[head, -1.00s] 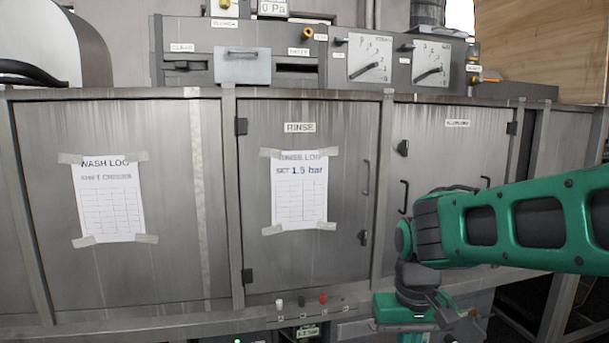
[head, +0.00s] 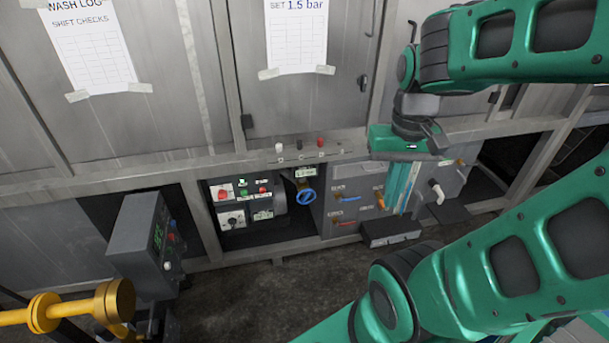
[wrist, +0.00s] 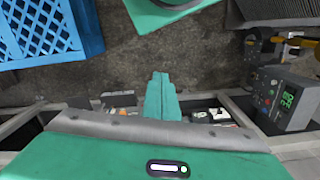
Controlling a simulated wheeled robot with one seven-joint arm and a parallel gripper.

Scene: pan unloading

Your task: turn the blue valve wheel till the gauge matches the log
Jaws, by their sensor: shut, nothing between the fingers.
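The blue valve wheel (head: 306,196) is in the open bay under the machine, left of the grey panel with orange levers. A small pale display (head: 306,171) sits just above the wheel; its reading is too small to tell. The log (head: 297,35) taped on the door reads "SET 1.5 bar". My gripper (head: 400,208) points down to the right of the wheel, in front of the lever panel, apart from the wheel. Its fingers are shut and empty, and they also show in the wrist view (wrist: 160,76). I cannot make out the wheel in the wrist view.
A grey control box (head: 143,245) stands at the left, with a yellow pipe (head: 70,310) before it. Small knobs (head: 300,146) line the ledge above the wheel. The lever panel (head: 342,205) adjoins the bay. A blue crate (wrist: 45,30) shows in the wrist view.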

